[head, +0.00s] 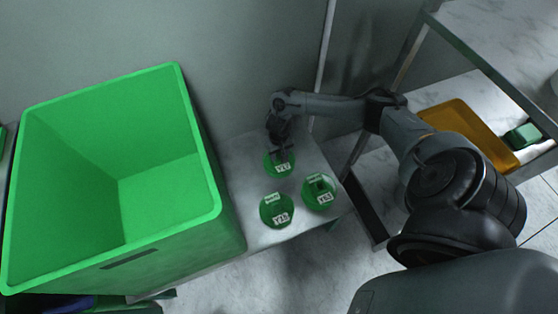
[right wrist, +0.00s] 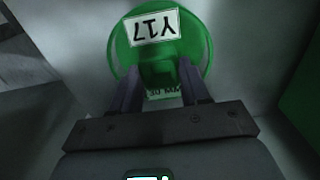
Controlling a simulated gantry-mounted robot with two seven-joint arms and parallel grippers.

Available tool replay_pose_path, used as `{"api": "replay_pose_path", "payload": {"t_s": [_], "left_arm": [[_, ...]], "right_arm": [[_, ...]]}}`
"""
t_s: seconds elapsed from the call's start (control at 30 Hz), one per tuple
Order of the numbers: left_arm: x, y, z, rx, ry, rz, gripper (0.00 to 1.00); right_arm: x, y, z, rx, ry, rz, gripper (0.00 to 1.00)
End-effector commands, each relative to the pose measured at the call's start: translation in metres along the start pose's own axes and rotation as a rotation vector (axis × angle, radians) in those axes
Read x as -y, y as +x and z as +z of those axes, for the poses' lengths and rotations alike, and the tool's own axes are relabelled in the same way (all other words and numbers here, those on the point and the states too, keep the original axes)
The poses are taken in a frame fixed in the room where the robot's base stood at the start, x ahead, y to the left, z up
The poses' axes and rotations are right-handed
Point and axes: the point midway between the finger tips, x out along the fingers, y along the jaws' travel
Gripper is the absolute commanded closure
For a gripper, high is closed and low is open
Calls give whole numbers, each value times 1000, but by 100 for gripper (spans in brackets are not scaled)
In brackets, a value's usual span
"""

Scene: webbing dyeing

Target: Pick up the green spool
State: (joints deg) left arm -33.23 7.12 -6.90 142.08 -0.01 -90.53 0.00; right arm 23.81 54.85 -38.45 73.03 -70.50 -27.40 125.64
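Three green spools with white labels stand on a small marble-topped table. The spool labelled Y17 (head: 279,168) is the farthest, and my right gripper (head: 281,153) is right at it. In the right wrist view the Y17 spool (right wrist: 196,48) faces the camera, its label upside down. The two fingers of my right gripper (right wrist: 160,75) stand apart on either side of its square hub; I see no clear contact. My left gripper is out of view.
A large, empty-looking green bin (head: 178,85) stands left of the spools, its wall close to the table (head: 240,165). A metal shelf rack (head: 400,65) at the right holds an orange tray (head: 447,115) and a green box (head: 522,136). A grey wall is behind.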

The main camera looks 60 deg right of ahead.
Motion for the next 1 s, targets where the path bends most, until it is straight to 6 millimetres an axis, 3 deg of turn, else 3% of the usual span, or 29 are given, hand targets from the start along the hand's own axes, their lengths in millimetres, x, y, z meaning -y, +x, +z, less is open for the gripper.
{"api": "replay_pose_path", "payload": {"t_s": [0.03, 0.3, 0.67, 1.0], "left_arm": [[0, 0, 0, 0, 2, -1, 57], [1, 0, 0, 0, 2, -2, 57], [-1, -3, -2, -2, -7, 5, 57], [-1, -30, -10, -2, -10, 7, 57]], "right_arm": [[0, 0, 0, 0, 0, 0, 63], [0, 0, 0, 0, 0, 0, 100], [0, -3, 0, 0, 0, 0, 100], [0, -42, 0, -1, 0, 0, 100]]}}
